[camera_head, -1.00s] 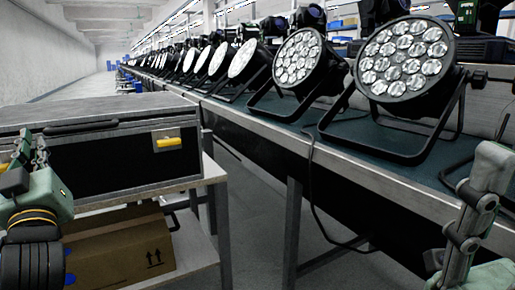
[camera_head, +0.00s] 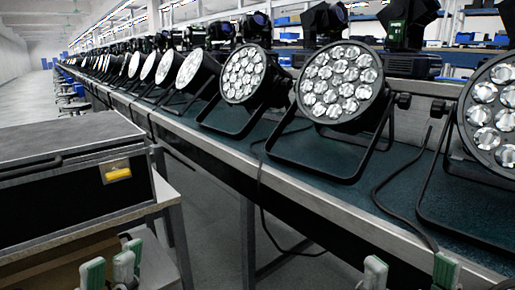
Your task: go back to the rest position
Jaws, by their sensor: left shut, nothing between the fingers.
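My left gripper (camera_head: 110,268) shows at the bottom left, in front of the case and its stand. Its green-and-grey fingertips point up; it is shut and empty. The rest of that arm is below the picture. At the bottom right, parts of my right gripper (camera_head: 410,274) rise just above the lower edge, in front of the bench. Most of it is cut off, so its jaw state is unclear. Neither gripper is seen touching anything.
A long bench (camera_head: 300,192) carries a row of black par cans (camera_head: 341,84), with a cable (camera_head: 262,205) hanging off its front. A black case (camera_head: 70,185) with a yellow latch sits on a stand at left. Floor (camera_head: 215,220) is open between them.

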